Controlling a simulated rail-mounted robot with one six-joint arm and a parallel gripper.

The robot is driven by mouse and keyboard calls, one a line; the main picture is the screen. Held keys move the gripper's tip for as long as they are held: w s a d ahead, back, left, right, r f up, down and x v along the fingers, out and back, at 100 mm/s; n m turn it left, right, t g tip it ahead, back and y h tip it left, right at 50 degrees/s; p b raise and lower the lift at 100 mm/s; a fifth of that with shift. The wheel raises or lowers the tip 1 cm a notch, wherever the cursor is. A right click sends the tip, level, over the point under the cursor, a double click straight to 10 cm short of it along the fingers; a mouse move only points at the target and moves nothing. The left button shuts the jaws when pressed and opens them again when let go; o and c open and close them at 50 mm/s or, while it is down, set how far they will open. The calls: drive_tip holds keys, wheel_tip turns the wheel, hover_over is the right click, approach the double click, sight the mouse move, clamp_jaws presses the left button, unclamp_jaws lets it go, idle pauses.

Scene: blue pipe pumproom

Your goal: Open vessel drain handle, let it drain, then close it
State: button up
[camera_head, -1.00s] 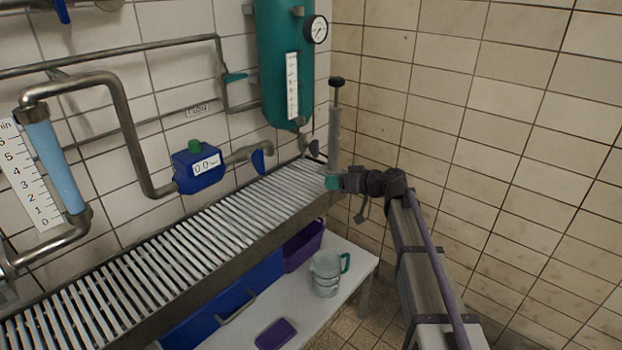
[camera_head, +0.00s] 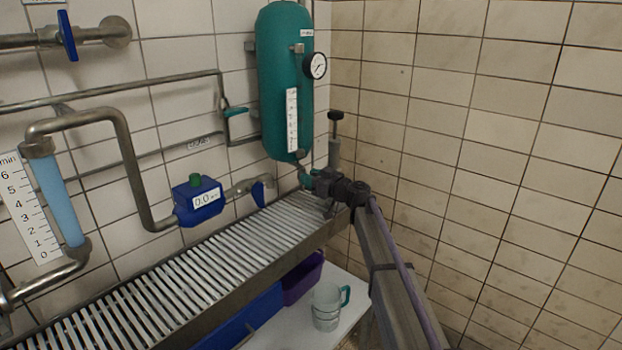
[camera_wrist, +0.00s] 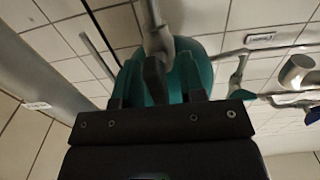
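The teal vessel (camera_head: 283,80) hangs on the wall in the corner. In the wrist view its underside (camera_wrist: 200,72) shows beyond my gripper. A grey drain pipe (camera_wrist: 155,30) comes down from it, with a dark handle-like piece (camera_wrist: 155,80) at its lower end. My gripper (camera_head: 308,181) is just below the vessel, close to the drain. In the wrist view my gripper (camera_wrist: 155,98) has its fingers apart, one on each side of the dark piece. I cannot tell whether they touch it. In the head view my gripper and arm largely hide the drain handle.
A slatted metal grating (camera_head: 210,255) runs below the vessel. A pressure gauge (camera_head: 315,66) is at its right side. A vertical rod with a dark knob (camera_head: 336,116) stands close behind my gripper. A clear jug (camera_head: 327,308) stands on the white shelf below. A blue meter (camera_head: 198,200) is left.

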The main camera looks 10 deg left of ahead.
drive_tip(key=shift+a, duration=0.1)
clamp_jaws()
drive_tip(key=shift+m, duration=0.3)
idle(0.4)
drive_tip(key=m, duration=0.3)
drive_tip(key=shift+w+m, duration=0.15)
drive_tip(key=shift+m, duration=0.25)
drive_tip(key=m, duration=0.4)
drive_tip(key=shift+f+m, duration=0.1)
drive_tip(key=shift+m, duration=0.2)
drive_tip(key=m, duration=0.4)
drive_tip(key=shift+w+d+f, duration=0.1)
drive_tip(key=shift+d, duration=0.1)
drive_tip(key=m, duration=0.5)
drive_tip(key=shift+f+b, duration=0.1)
drive_tip(key=shift+b, duration=0.2)
